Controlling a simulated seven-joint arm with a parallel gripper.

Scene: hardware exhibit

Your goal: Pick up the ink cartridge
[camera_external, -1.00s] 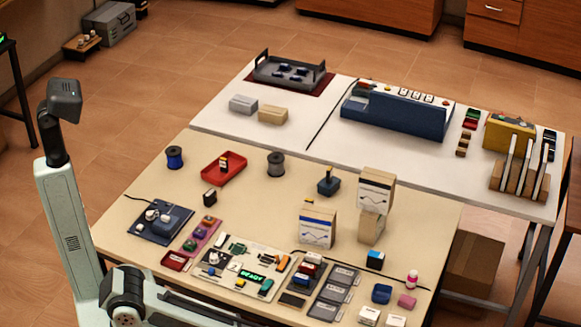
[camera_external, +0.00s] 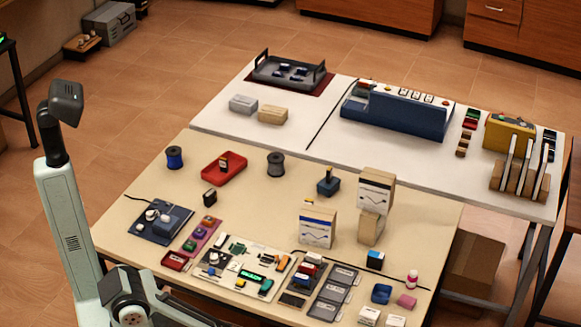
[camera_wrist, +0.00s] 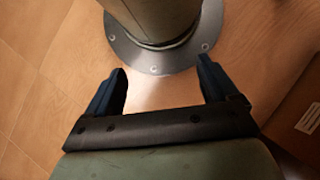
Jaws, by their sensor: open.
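I cannot tell for sure which item is the ink cartridge. Candidates are a small black block with a pale label (camera_external: 209,197) on the cream table, a similar dark piece (camera_external: 224,164) upright in a red tray, and a blue and black box (camera_external: 375,260) at the table's right. My gripper (camera_wrist: 162,66) is open and empty in the wrist view, its two dark blue fingers apart over the tiled floor near a round bolted base plate. None of the candidates shows in the wrist view. The gripper itself is not visible in the external view.
The cream table (camera_external: 130,215) is crowded in front with a circuit board (camera_external: 245,272), small boxes and trays. Two upright cartons (camera_external: 317,227) stand right of centre. Spools (camera_external: 175,158) stand at the back. A white table (camera_external: 300,115) adjoins behind. Bare space lies around the table's middle.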

